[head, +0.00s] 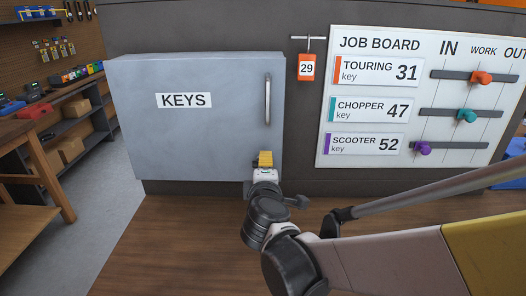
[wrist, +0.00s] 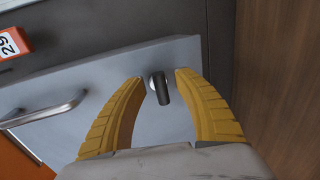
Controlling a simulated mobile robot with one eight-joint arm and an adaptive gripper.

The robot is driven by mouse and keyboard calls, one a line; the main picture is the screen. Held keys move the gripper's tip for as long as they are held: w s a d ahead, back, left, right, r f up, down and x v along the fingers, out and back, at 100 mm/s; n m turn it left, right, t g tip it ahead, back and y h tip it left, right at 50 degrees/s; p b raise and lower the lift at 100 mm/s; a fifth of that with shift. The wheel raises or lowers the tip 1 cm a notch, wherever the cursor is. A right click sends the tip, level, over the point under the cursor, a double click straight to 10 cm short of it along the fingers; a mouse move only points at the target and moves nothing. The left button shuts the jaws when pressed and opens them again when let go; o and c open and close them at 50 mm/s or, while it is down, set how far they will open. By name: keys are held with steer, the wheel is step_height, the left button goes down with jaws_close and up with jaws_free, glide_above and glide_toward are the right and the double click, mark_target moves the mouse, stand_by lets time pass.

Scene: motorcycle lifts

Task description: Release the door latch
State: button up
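The grey-blue key cabinet door (head: 180,140), labelled KEYS, is shut in the head view. A vertical bar handle (head: 267,100) sits near its right edge. It also shows at the left of the wrist view (wrist: 50,113). A small dark latch lever on a round silver base (wrist: 161,90) is on the door in the wrist view. In the head view my gripper hides the latch. My gripper (wrist: 158,78) has two yellow fingers spread apart, one on each side of the lever in the picture. I see no contact with it. In the head view my gripper (head: 265,158) is at the door's lower right.
An orange tag numbered 29 (head: 306,67) hangs from a hook right of the door. A white job board (head: 410,160) with coloured sliders is further right. Shelves (head: 75,120) and a wooden bench (head: 35,170) stand at the left. Grey floor is clear beside the bench.

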steer(key=s+r, duration=0.2)
steer(key=s, duration=0.8)
steer(key=shift+s, duration=0.2)
steer(key=shift+a, duration=0.1)
steer(key=s+d+f+m+g+h, duration=0.1)
steer(key=s+d+f+m+g, duration=0.2)
steer(key=d, duration=0.4)
steer(key=s+d+f+m+g+h, duration=0.1)
steer(key=s+d+f+m+g, duration=0.1)
steer(key=d+m, duration=0.4)
steer(key=s+d+f+m+g+y, duration=0.2)
steer(key=s+d+f+m+g, duration=0.1)
steer(key=s+m, duration=0.5)
steer(key=s+d+f, duration=0.1)
steer(key=s, duration=0.1)
steer(key=shift+s+d+f+g+y, duration=0.2)
steer(key=shift+s+g+y, duration=0.1)
steer(key=shift+g, duration=0.1)
